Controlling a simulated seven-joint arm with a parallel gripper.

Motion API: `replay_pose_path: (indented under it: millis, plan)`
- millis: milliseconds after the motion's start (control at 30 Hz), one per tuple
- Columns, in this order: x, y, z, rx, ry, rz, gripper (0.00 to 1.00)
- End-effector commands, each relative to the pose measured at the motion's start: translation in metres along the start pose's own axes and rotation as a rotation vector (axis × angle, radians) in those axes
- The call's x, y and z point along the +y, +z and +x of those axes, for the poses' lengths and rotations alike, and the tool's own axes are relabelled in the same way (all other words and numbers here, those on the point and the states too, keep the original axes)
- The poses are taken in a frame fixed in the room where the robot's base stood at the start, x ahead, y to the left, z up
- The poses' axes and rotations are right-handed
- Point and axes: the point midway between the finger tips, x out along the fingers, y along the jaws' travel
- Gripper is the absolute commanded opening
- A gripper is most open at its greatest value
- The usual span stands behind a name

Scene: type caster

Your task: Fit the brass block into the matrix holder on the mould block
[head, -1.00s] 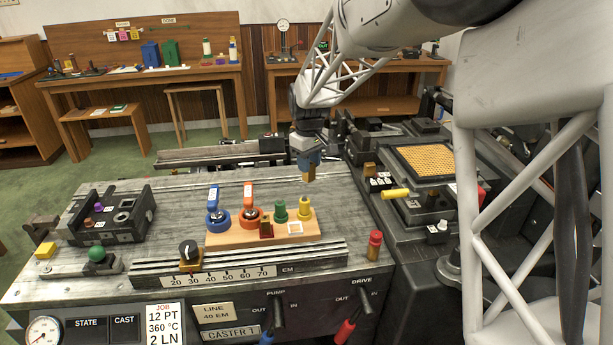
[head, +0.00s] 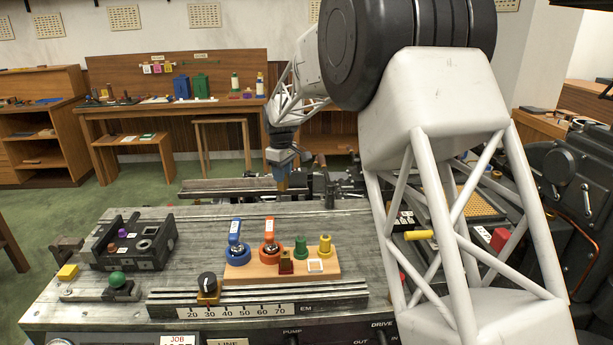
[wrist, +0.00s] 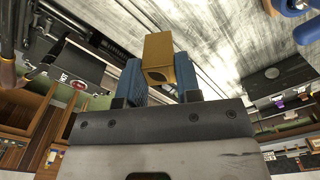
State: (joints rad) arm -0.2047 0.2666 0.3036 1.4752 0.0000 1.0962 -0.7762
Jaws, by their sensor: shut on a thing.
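My gripper (head: 283,173) is in the air over the back part of the metal caster table (head: 205,225), behind the wooden board. Its blue fingers are shut on the brass block (wrist: 172,47). In the wrist view the block sticks out beyond the fingertips and shows a round recess in its near face. In the head view the block (head: 282,184) hangs below the fingers, apart from the table. A dark block fixture (head: 128,255) with a square opening sits at the table's left. I cannot tell whether it is the mould block with the matrix holder.
A wooden board (head: 245,276) carries blue, orange, green and yellow pieces. In front is a scale rail (head: 330,294) with a black knob (head: 207,282). A green knob (head: 117,279) stands at left. My arm hides much of the machine at right. Bare table lies between fixture and board.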

Motion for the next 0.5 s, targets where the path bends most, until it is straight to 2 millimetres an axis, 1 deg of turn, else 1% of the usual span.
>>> replay_pose_path:
  millis: [33, 100, 367, 500]
  plan:
    - [-0.008, -0.013, -0.001, 0.001, 0.001, -0.065, 0.03]
    - [-0.019, -0.03, -0.001, 0.0, 0.0, -0.165, 0.03]
    - [-0.062, -0.085, -0.001, 0.0, 0.0, -0.529, 0.03]
    - [-0.088, -0.114, -0.001, 0.0, 0.0, -0.725, 0.03]
